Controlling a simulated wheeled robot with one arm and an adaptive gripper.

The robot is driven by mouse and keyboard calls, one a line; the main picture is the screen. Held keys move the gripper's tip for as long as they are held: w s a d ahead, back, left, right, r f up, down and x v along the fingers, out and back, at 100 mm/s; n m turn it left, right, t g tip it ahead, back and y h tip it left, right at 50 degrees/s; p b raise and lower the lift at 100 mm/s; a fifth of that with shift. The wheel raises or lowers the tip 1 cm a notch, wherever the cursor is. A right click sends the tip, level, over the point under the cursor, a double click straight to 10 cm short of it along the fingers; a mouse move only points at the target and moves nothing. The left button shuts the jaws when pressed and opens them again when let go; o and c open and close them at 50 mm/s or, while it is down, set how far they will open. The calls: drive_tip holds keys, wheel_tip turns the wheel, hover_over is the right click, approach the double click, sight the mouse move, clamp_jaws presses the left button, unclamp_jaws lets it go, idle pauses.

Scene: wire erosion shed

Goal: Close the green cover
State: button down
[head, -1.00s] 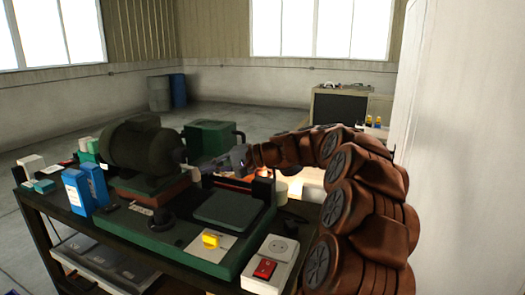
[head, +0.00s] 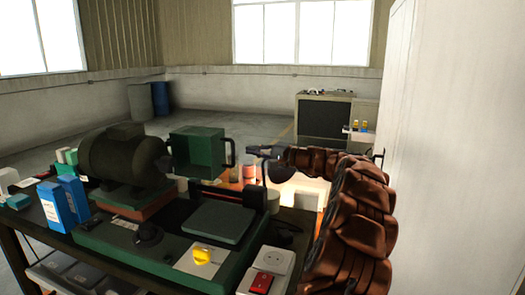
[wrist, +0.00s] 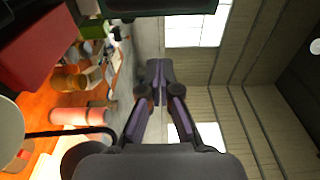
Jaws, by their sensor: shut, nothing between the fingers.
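The green cover (head: 198,149) is a box-like part at the back of the machine on the bench, behind the flat grey-green plate (head: 218,222). It stands raised above the machine base, with a dark handle (head: 232,153) on its right side. My gripper (head: 254,147) is just right of the handle, pointing left, apart from it as far as I can tell. Its fingers (wrist: 158,68) are together and empty in the wrist view. A dark green edge, likely the cover (wrist: 132,8), shows at the top of that view.
A dark motor (head: 125,157) stands left of the cover. Blue boxes (head: 62,200) are at the left edge. Jars (head: 249,172) stand behind the machine. A white wall (head: 455,150) rises at right.

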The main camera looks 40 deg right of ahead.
drive_tip(key=shift+w+a+p, duration=0.2)
drive_tip(key=shift+a+p, duration=0.05)
drive_tip(key=shift+a, duration=0.5)
drive_tip(key=shift+w+a+p, duration=0.15)
drive_tip(key=shift+a+p, duration=0.15)
drive_tip(key=shift+a, duration=0.5)
drive_tip(key=shift+w+a+p, duration=0.2)
drive_tip(key=shift+a+p, duration=0.05)
drive_tip(key=shift+a, duration=0.5)
drive_tip(key=shift+s+a+f+b, duration=0.1)
drive_tip(key=shift+s+b, duration=0.05)
drive_tip(key=shift+b, duration=0.2)
